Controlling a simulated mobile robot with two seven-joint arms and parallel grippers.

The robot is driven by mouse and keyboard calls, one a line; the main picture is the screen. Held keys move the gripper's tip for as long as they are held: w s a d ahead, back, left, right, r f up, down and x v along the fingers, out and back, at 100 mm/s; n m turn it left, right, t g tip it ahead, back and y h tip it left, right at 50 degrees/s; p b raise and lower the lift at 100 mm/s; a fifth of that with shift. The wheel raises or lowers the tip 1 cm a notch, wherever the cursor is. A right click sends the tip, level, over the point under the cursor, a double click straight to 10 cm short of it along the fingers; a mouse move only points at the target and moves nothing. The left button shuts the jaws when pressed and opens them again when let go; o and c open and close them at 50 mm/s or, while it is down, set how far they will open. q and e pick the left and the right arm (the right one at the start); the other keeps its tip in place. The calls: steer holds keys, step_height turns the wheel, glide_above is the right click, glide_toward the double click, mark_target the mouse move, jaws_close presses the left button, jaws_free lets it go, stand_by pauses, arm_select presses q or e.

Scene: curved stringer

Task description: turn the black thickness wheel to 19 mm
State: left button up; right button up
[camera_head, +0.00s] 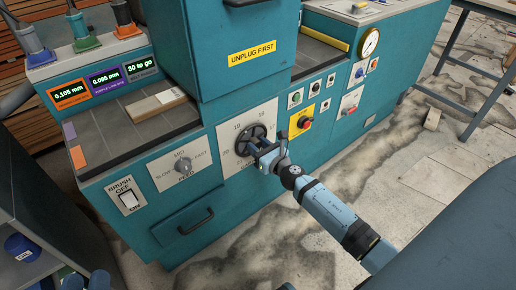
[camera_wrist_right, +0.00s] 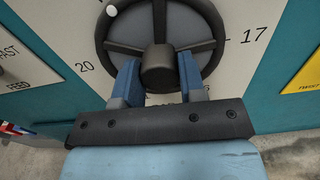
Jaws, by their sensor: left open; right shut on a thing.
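The black thickness wheel (camera_head: 241,141) is mounted on a white dial plate (camera_head: 229,134) on the teal machine's front. It has spokes, a rim and a round central hub. In the right wrist view the wheel (camera_wrist_right: 129,47) fills the top, with a white dot on its upper left rim. The numbers 20, at left, and 17, at right, are readable on the plate there; others are hidden or cut off. My right gripper (camera_wrist_right: 158,83) is shut on the wheel, its blue fingers on either side of the hub.
A feed knob (camera_head: 182,163) and a brush switch (camera_head: 128,198) are left of the wheel. A red-and-yellow switch (camera_head: 303,121) is close on the right. A drawer handle (camera_head: 197,222) sticks out below. Displays (camera_head: 104,79) read 0.105 mm, 0.095 mm and 30 to go.

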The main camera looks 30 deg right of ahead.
arm_select(q)
steer(key=shift+d+r, duration=0.15)
steer(key=shift+r, duration=0.15)
arm_select(e)
steer(key=shift+n, duration=0.6)
arm_select(q)
steer(key=shift+s+r, duration=0.1)
steer(key=shift+r, duration=0.05)
arm_select(e)
steer(key=o, duration=0.9)
steer(key=shift+s, duration=0.2)
arm_select(q)
steer(key=shift+d+r+t+h+b, duration=0.25)
steer(key=shift+d+t+h+b, duration=0.25)
steer(key=shift+b, duration=0.7)
arm_select(e)
steer(key=s, duration=0.9)
steer(key=s+d, duration=0.1)
steer(key=s, duration=0.3)
steer(key=shift+s, duration=0.2)
